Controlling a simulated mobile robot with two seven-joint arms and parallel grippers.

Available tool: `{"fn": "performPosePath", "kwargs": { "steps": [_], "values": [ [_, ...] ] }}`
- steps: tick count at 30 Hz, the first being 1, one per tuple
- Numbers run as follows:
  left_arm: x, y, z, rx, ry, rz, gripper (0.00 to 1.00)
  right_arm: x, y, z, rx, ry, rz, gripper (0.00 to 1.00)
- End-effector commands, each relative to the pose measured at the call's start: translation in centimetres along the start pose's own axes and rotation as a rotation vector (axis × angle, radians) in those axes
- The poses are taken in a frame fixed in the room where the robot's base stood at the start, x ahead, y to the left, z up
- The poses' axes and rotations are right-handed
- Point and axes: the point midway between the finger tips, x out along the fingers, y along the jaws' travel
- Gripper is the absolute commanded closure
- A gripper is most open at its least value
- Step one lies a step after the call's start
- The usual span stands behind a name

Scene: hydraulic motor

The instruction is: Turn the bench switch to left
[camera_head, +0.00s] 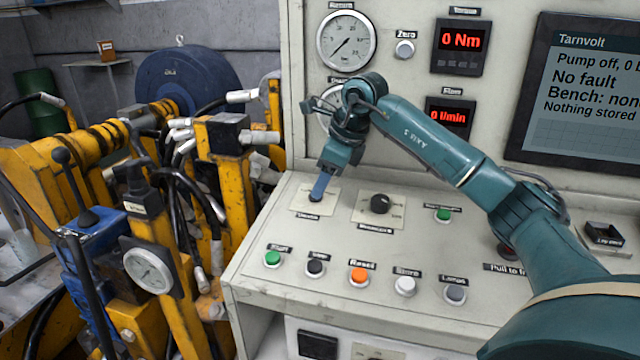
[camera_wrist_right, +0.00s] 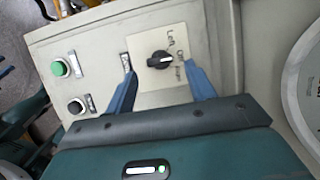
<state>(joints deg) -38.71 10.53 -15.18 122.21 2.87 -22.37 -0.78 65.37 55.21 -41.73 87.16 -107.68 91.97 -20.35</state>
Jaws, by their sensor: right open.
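The bench switch is a black knob (camera_wrist_right: 160,60) on a cream plate marked Left, Off and a third word too small to read surely. Its white pointer mark faces right in the right wrist view, roughly toward Off. In the head view the plate (camera_head: 328,203) lies on the sloped panel, and my gripper hides most of the knob. My right gripper (camera_head: 318,188) reaches down over this plate. In the wrist view its blue fingers (camera_wrist_right: 159,70) are apart, one on each side of the knob, with nothing held.
A second black knob (camera_head: 380,203) sits close to the right. A green button (camera_head: 272,258), an orange button (camera_head: 358,277) and several others line the panel's front. Gauges and red displays are on the upright face behind. The screen (camera_head: 580,90) reads "Pump off" and "No fault". Yellow machinery stands left.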

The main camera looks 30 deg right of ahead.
Motion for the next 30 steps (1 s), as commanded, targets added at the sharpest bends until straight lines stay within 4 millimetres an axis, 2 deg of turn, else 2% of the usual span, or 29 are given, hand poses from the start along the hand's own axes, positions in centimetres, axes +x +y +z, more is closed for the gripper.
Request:
{"fn": "performPosePath", "kwargs": {
  "steps": [3,6,17,30],
  "values": [
    [0.0,0.0,-0.2,0.003,0.001,-0.001,0.66,1.6,0.0,0.0,0.001,0.001,0.002,0.45],
    [0.0,0.0,-0.2,0.004,0.001,-0.001,0.66,2.3,0.0,0.0,0.001,0.000,0.001,0.45],
    [0.0,0.0,-0.1,0.005,0.000,-0.001,0.66,2.8,0.0,0.0,0.000,0.000,0.000,0.46],
    [0.1,0.0,-0.1,0.002,0.000,-0.002,0.66,2.7,0.0,0.0,0.000,-0.001,0.000,0.82]
  ]
}}
